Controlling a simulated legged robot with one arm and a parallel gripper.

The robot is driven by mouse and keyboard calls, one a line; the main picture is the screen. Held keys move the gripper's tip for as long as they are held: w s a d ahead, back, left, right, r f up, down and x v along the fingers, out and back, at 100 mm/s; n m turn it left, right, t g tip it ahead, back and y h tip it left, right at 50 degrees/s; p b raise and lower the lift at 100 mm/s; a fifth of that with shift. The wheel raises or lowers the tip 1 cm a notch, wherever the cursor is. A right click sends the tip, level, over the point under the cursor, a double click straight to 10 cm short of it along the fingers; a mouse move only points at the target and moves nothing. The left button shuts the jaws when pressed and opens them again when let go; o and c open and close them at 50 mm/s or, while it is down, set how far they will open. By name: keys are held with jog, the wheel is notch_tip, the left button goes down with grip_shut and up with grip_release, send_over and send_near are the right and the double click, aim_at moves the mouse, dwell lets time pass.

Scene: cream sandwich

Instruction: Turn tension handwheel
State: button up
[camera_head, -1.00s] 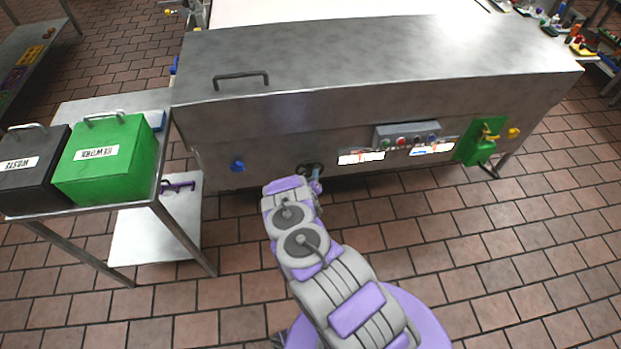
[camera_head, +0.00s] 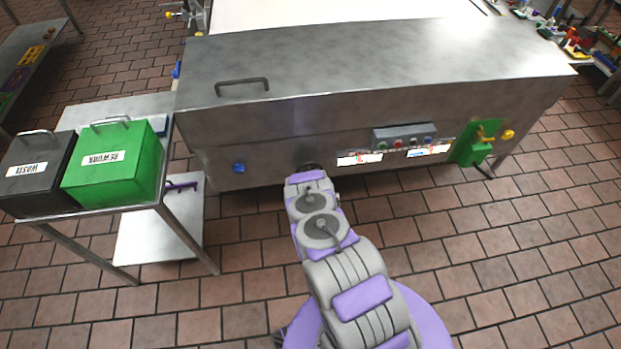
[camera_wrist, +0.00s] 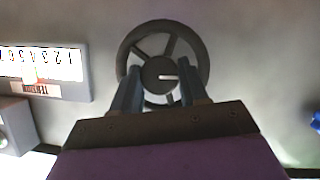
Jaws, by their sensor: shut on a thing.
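The tension handwheel (camera_wrist: 163,37) is a dark spoked wheel on the steel machine front, with a dark hub bearing a pale mark. In the head view only its top edge (camera_head: 309,166) shows, above the end of my arm. My gripper (camera_wrist: 160,85) reaches up to the wheel in the wrist view, one finger on each side of the hub, shut on the wheel. The exact contact is partly hidden by the fingers. In the head view the fingers are hidden behind my arm.
A label with numbers (camera_wrist: 42,64) sits beside the wheel. A blue knob (camera_head: 239,168) is to the wheel's left. A button box (camera_head: 404,136) and a green fixture (camera_head: 478,145) are to the right. A side table carries black WASTE (camera_head: 36,172) and green REWORK (camera_head: 112,168) bins.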

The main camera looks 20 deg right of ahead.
dwell(0.4)
jog(key=o, duration=1.1)
jog(key=shift+c, duration=0.2)
jog(key=shift+s, duration=0.1)
jog(key=p+v, duration=0.3)
jog(key=v, duration=1.4)
jog(key=shift+p, duration=0.35)
